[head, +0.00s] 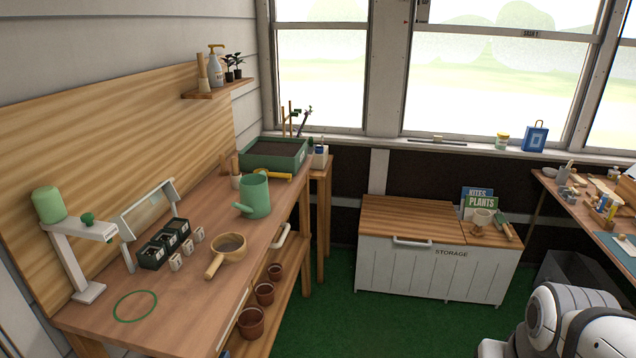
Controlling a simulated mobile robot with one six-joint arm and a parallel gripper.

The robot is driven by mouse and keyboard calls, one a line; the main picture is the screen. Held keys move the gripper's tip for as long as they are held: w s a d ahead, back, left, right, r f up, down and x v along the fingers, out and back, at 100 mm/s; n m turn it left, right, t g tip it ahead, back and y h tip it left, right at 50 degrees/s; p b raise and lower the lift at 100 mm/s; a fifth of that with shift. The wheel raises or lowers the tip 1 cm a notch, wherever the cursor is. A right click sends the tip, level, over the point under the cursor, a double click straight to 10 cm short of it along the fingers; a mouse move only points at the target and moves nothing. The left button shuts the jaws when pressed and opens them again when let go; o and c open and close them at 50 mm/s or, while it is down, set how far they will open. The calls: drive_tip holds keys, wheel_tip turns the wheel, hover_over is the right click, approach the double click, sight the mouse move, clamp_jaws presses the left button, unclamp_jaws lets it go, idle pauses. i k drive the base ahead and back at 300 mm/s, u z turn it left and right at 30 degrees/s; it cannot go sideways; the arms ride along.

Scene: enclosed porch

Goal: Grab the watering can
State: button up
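A green watering can (257,196) stands upright on the wooden workbench (205,278), toward its far right part. Its short spout points left and toward the front. White and dark rounded links of my own arm show at the lower right corner, well apart from the can. My gripper is not in view.
Green floor is open before the storage chest (433,262).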

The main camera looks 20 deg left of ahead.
sight(253, 193)
drive_tip(key=i, duration=2.05)
drive_tip(key=u, duration=2.9)
drive_tip(key=k, duration=0.55)
drive_tip(key=u, duration=0.1)
drive_tip(key=i, duration=0.85)
drive_tip(key=u, duration=0.05)
